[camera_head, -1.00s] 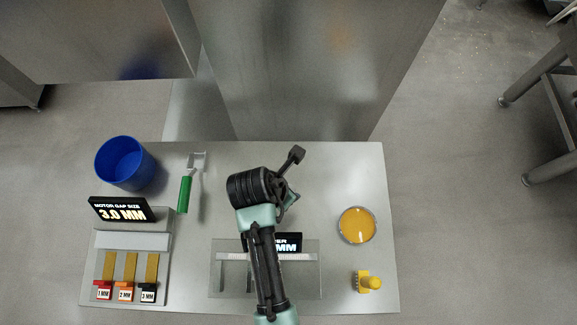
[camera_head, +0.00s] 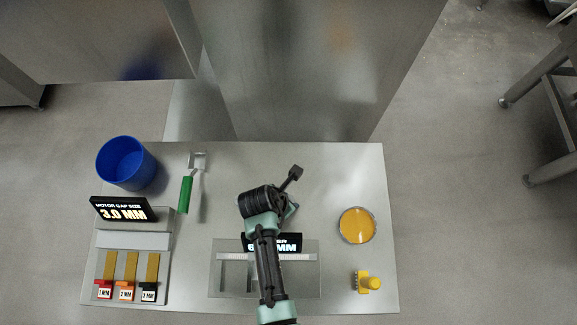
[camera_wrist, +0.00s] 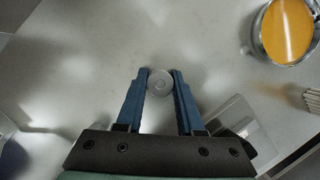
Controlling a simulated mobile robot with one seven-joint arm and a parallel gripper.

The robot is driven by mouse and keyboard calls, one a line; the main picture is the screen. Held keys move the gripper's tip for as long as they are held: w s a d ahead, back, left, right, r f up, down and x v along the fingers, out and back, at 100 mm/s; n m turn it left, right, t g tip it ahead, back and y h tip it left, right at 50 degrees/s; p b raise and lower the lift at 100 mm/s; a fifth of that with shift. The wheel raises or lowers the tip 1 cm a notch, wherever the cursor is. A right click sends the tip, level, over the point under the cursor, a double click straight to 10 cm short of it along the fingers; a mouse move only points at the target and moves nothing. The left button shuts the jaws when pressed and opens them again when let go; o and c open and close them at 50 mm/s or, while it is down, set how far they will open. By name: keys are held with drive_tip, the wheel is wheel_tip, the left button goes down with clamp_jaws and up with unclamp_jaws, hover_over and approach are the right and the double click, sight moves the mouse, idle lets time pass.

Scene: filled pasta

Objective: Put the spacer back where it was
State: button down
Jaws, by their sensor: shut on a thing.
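The spacer appears to be a small round grey disc (camera_wrist: 160,83) with a small centre hole in the wrist view. My gripper (camera_wrist: 160,76) is shut on it, with one blue finger on each side. In the head view my wrist and arm hang over the middle of the table and hide the disc. A rack (camera_head: 98,268) with red, orange and black labelled slots stands at the table's left. A clear measuring stand (camera_head: 308,280) with a black display (camera_head: 290,243) is partly behind my arm. The display's number is partly covered.
A sign (camera_head: 124,210) reading "MOTOR GAP SIZE 3.0 MM" stands behind the rack. The table's back middle is clear.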

drive_tip(key=shift+f, duration=0.2)
drive_tip(key=c, duration=0.5)
unclamp_jaws()
drive_tip(key=shift+c, duration=0.2)
